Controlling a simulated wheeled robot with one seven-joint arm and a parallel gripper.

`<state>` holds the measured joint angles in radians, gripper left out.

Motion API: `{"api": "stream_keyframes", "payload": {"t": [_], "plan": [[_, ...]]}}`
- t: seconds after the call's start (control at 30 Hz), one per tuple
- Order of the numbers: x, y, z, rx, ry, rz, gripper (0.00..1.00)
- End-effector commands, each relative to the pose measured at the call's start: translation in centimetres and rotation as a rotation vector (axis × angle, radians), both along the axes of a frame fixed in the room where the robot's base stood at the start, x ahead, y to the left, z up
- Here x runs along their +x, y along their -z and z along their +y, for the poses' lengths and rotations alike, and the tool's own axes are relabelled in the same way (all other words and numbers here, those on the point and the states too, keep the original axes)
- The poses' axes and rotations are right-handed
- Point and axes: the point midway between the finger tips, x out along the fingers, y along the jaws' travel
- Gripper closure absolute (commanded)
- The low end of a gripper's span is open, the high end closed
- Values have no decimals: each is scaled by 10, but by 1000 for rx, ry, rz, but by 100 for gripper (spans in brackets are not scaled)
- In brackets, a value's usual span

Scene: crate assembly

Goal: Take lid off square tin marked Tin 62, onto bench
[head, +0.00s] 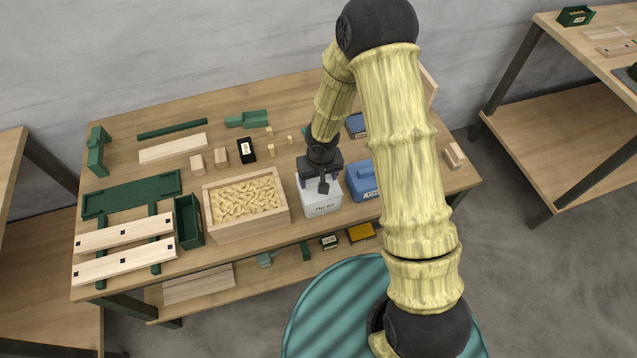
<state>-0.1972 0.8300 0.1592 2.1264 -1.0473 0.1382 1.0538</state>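A white square tin (322,205) stands near the front edge of the bench (150,118). Dark lettering on its front looks like "Tin 62", but it is small and hard to read. My gripper (322,186) points down over the top of this tin, very close to it or touching it. The gripper covers most of the tin's top, so the lid and any knob on it are hidden. I cannot tell whether the fingers are open or shut on something.
A wooden box of pale pellets (232,231) stands close left of the tin. A blue tin (360,182) stands close right, partly behind my arm. A small black box (246,151) and several wood blocks lie behind. Bare bench shows behind the pellet box.

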Motion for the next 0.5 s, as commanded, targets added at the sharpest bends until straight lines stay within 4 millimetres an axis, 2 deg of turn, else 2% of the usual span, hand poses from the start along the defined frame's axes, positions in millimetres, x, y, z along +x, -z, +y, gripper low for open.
{"api": "stream_keyframes", "payload": {"t": [0.03,0.07,0.37,0.5], "plan": [[0,0,0,0,0,0,46],[0,0,0,0,0,0,51],[0,-2,1,1,-1,-1,52],[1,-16,1,2,2,-2,52]]}}
